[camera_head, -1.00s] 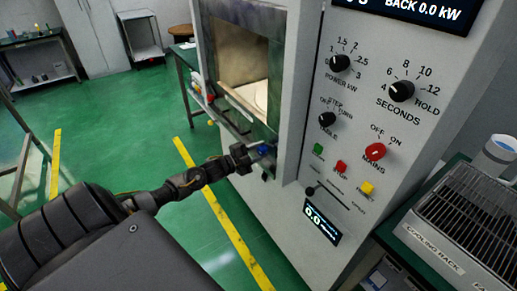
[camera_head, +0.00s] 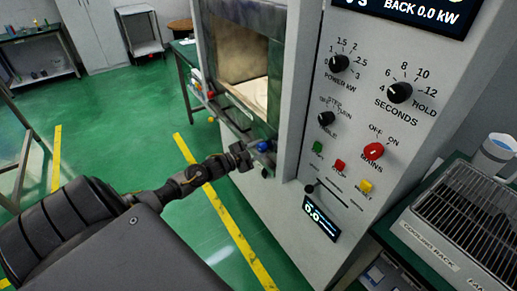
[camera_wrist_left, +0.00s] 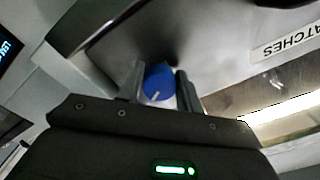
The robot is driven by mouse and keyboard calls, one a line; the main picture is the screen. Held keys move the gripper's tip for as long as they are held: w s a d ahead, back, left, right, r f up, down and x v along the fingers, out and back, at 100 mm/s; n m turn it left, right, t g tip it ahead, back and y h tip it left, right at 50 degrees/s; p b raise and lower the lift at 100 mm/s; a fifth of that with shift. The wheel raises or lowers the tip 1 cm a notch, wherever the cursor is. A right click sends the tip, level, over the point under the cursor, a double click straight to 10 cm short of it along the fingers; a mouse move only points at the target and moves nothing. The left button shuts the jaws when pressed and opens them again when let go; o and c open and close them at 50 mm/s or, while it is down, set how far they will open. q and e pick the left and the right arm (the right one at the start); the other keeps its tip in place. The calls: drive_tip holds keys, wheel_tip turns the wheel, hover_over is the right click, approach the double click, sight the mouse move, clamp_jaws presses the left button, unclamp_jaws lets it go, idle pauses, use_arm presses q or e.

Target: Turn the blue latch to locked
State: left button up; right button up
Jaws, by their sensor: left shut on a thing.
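The blue latch (camera_head: 263,146) is a round knob low on the front of the microwave generator's chamber, below the open window. In the left wrist view the latch (camera_wrist_left: 159,82) shows a short white mark pointing to the lower left. My left gripper (camera_head: 250,152) reaches it from the left. In the left wrist view the two fingers of my left gripper (camera_wrist_left: 160,86) stand on either side of the blue knob and are shut on it. The lock markings around the latch cannot be read. My right gripper is not in view.
The grey generator panel (camera_head: 345,120) with black knobs, a red mains knob (camera_head: 374,151) and small coloured buttons stands right of the latch. A cooling rack (camera_head: 450,230) is at the lower right. Green floor with yellow lines lies open on the left.

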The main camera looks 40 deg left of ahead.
use_arm(q)
drive_tip(key=shift+d, duration=0.1)
drive_tip(key=o, duration=1)
drive_tip(key=shift+r, duration=0.1)
drive_tip(key=shift+c, duration=0.2)
drive_tip(key=b+v, duration=0.1)
drive_tip(key=v, duration=1)
drive_tip(key=shift+b, duration=0.3)
